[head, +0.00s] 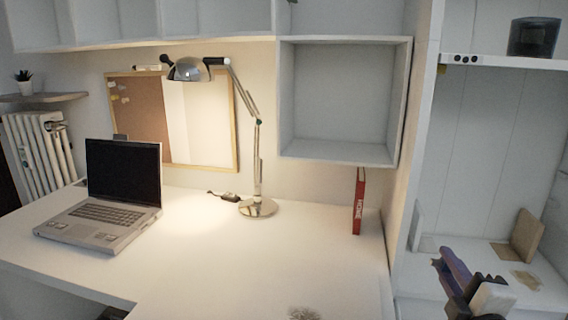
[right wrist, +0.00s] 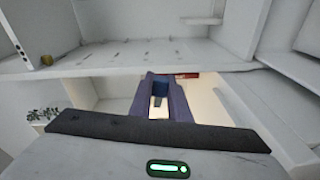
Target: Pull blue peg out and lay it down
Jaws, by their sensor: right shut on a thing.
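My right gripper (head: 452,270) shows at the lower right of the head view, in front of the shelf unit on the right. My left gripper is not in view.
The white desk (head: 220,270) has clear room in its middle and front. A laptop (head: 110,200), a lamp (head: 257,207) and a red book (head: 359,202) stand on it. A wooden block (head: 527,236) sits on the right shelf. A blurred brownish thing (head: 303,314) is at the bottom edge.

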